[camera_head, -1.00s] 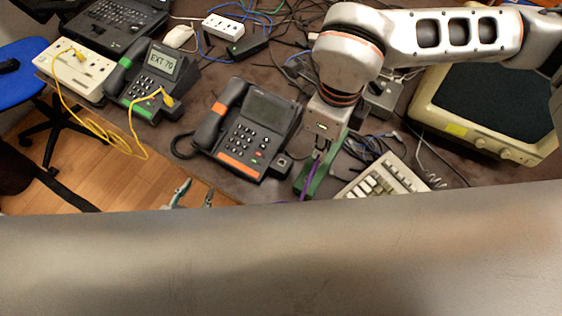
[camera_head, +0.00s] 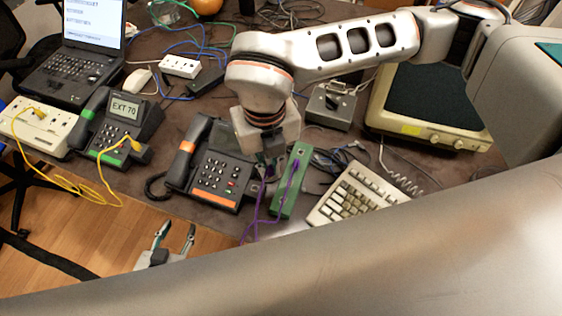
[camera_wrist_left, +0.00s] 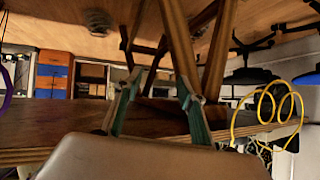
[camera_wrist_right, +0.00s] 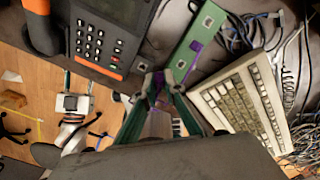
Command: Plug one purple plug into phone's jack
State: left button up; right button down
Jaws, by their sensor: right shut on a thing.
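The phone with orange marks (camera_head: 222,180) lies mid-table; its lower right corner shows in the right wrist view (camera_wrist_right: 100,40). My right gripper (camera_head: 268,172) is at the phone's right edge, between it and the green socket strip (camera_head: 285,195). In the right wrist view, my right gripper (camera_wrist_right: 158,82) is shut on a purple plug (camera_wrist_right: 157,92), near a small jack block (camera_wrist_right: 142,66) by the phone. Whether the plug touches the jack is unclear. Another purple cable end (camera_head: 297,163) sits at the strip. My left gripper (camera_head: 175,238) is open and empty, off the table's front edge.
A second phone (camera_head: 118,125), reading EXT 70, has a yellow cable (camera_head: 100,180). A keyboard (camera_head: 350,195) and loose cables are right of the strip; a monitor (camera_head: 430,105) stands behind. A laptop (camera_head: 75,75) and power strip (camera_head: 40,125) are at left.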

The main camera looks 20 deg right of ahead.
jog(key=a+m, duration=0.1)
jog(key=m, duration=0.1)
pick_arm(q)
jog(key=shift+s+d+f+g+b, duration=0.15)
jog(key=shift+s+f+b, duration=0.15)
jog(key=shift+f, duration=0.3)
jog(key=shift+s+f+g+b, duration=0.15)
jog(key=shift+s+f, duration=0.25)
jog(key=shift+f, duration=0.15)
pick_arm(e)
jog(key=m, duration=0.6)
send_over(255, 191)
jog(key=shift+f, duration=1.8)
pick_arm(q)
jog(key=shift+f, duration=0.2)
pick_arm(e)
jog(key=shift+f, duration=0.1)
pick_arm(q)
jog(key=shift+s+f+b, duration=0.2)
jog(key=shift+f+b, duration=0.35)
pick_arm(e)
jog(key=shift+f, duration=0.8)
jog(key=c, duration=2)
grip_release()
